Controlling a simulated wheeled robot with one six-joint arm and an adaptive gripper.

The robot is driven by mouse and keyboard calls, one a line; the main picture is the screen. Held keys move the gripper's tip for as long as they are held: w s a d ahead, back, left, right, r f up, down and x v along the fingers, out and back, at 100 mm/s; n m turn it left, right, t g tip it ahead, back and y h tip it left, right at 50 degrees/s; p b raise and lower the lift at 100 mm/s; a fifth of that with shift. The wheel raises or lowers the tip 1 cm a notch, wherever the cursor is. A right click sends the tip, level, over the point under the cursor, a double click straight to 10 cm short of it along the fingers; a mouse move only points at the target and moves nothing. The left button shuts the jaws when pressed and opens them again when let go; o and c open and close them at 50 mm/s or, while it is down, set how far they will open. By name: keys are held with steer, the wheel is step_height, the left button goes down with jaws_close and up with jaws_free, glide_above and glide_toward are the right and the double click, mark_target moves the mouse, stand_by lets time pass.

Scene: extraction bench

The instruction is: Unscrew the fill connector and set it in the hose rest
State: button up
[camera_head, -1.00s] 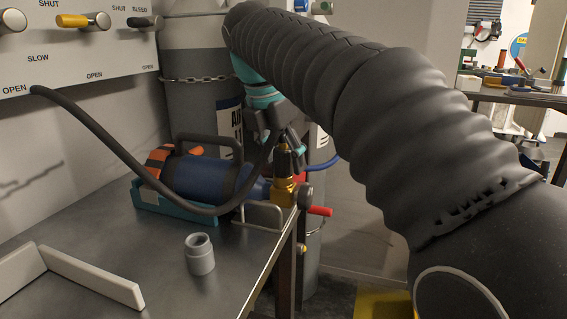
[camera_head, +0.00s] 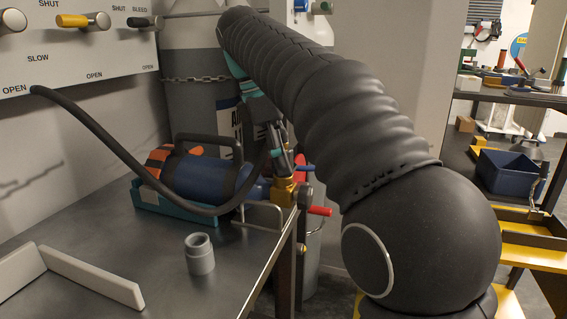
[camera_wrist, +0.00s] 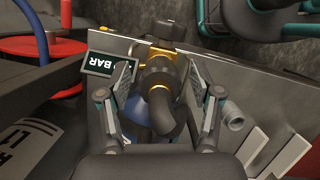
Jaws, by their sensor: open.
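The fill connector (camera_wrist: 158,72) is a dark fitting at the end of the black hose (camera_head: 105,137). It sits at the brass valve (camera_head: 284,190) on the right end of the blue cylinder (camera_head: 200,178). My gripper (camera_wrist: 160,67) is open in the wrist view, its fingers on both sides of the connector with gaps visible. In the head view my gripper (camera_head: 279,150) is just above the brass valve and partly hides the connector. A grey open-topped cup (camera_head: 200,257), which may be the hose rest, stands upright and empty-looking on the bench.
The cylinder lies in a teal cradle (camera_head: 150,206) on the metal bench (camera_head: 130,240). A white angled rail (camera_head: 95,275) is at front left. The hose curves across the bench from the panel (camera_head: 65,60).

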jaws_close()
steer(key=n+t, duration=0.1)
steer(key=n, duration=0.3)
steer(key=shift+s+n, duration=0.1)
steer(key=shift+n, duration=0.2)
steer(key=n, duration=0.2)
steer(key=n+t+y, duration=0.1)
steer(key=n, duration=0.2)
steer(key=shift+t, duration=0.3)
steer(key=n+y, duration=0.1)
steer(key=n, duration=0.4)
steer(key=shift+n+t, duration=0.4)
steer(key=n+y, duration=0.2)
steer(key=n, duration=0.3)
jaws_free()
